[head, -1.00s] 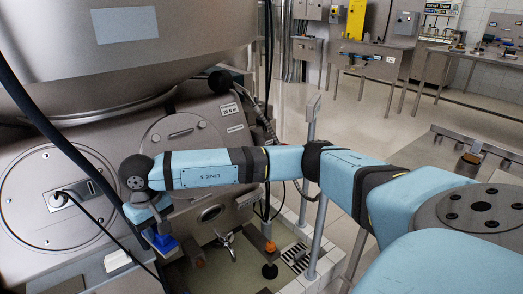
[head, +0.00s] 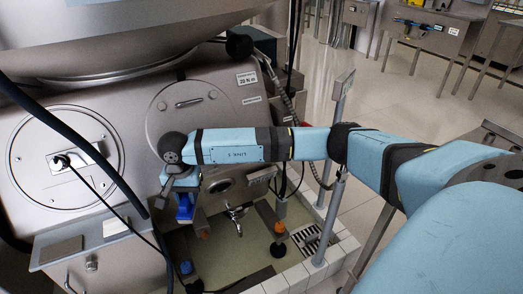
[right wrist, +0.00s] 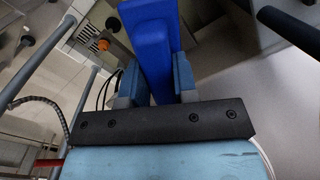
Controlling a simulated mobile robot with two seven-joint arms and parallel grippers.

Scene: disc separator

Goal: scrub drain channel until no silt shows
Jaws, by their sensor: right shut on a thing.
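My right gripper (head: 182,190) hangs in front of the machine, left of the small tap. It is shut on a blue block-like tool (head: 185,208). In the right wrist view the blue tool (right wrist: 155,55) sits between the two fingers; its working end is out of sight. The sunken, tile-edged drain area (head: 225,262) lies below the machine with an olive-tan floor. The tool appears above this floor, apart from it. I cannot tell silt from the floor's own colour. My left gripper is not in view.
The machine front (head: 120,120) stands close behind the gripper. A tap (head: 234,218) and an orange-knobbed fitting (head: 278,230) stand over the drain area. A metal post (head: 335,205) and a floor grate (head: 308,238) are at right. A black cable hangs at left.

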